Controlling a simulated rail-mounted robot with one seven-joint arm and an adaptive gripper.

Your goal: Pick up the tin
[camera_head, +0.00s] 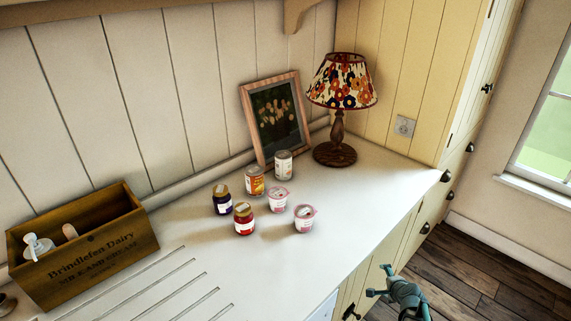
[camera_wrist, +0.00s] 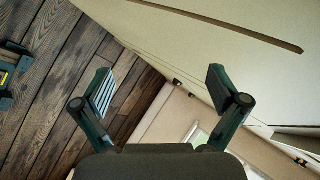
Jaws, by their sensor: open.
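Two tin-like cans stand upright at the back of the white counter in the head view. One tin (camera_head: 255,182) has an orange and white label. The other tin (camera_head: 283,165) has a pale label and stands just right of it, near the picture frame. I cannot tell which one the task means. My gripper (camera_head: 380,281) is at the lower right, beyond the counter's front edge and far from both tins. In the wrist view my gripper (camera_wrist: 158,88) is open, with nothing between its fingers. No tin shows in that view.
A picture frame (camera_head: 247,100) and a lamp (camera_head: 336,128) stand behind. A wooden crate (camera_head: 100,262) is left. The counter's right part is clear.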

